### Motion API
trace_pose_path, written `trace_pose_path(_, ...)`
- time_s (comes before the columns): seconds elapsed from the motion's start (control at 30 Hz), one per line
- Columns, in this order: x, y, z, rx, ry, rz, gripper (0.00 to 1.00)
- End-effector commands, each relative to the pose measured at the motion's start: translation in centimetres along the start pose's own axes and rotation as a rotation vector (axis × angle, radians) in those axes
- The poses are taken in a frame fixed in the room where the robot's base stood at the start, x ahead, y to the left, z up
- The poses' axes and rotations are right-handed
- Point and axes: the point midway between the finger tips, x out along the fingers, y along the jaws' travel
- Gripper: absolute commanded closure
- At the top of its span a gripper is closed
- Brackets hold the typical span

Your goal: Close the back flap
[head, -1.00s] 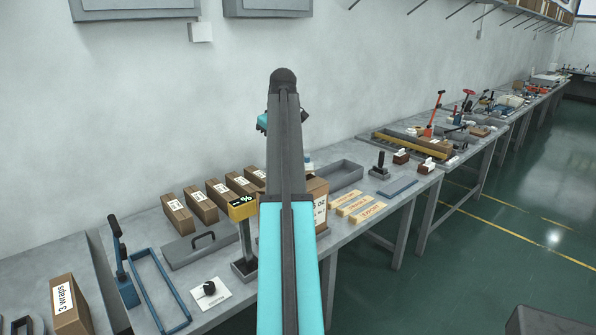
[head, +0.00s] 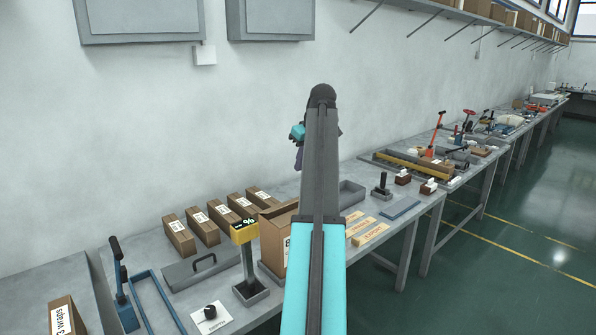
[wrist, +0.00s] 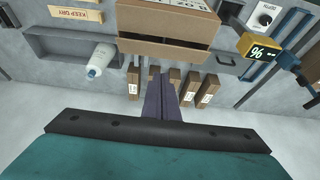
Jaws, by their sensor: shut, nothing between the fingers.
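The brown cardboard box (head: 272,245) stands on the grey bench, partly hidden behind my arm in the head view. In the wrist view the box (wrist: 200,12) is at the top centre, upside down to me, with a label on it. A flap (wrist: 163,50) sticks out along its edge nearest my gripper, and a dark opening shows beside it. My gripper (wrist: 160,82) is shut and empty, its fingers pointing toward that flap. I cannot tell whether they touch it. In the head view the gripper is mostly hidden behind my arm.
Several narrow brown cartons (head: 178,236) stand left of the box, near the wall. A yellow display on a post (head: 243,232) stands close in front of it. Yellow labelled blocks (head: 369,234) and a grey tray (head: 351,193) lie to the right. A white bottle (wrist: 100,60) shows in the wrist view.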

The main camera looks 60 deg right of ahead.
Motion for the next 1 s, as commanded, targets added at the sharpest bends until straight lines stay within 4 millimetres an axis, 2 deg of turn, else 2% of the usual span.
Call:
trace_pose_path(0.8,9.3,-0.2,-0.1,-0.002,0.0,-0.001,1.0)
trace_pose_path(1.0,10.8,-0.3,1.7,-0.002,0.0,0.0,1.0)
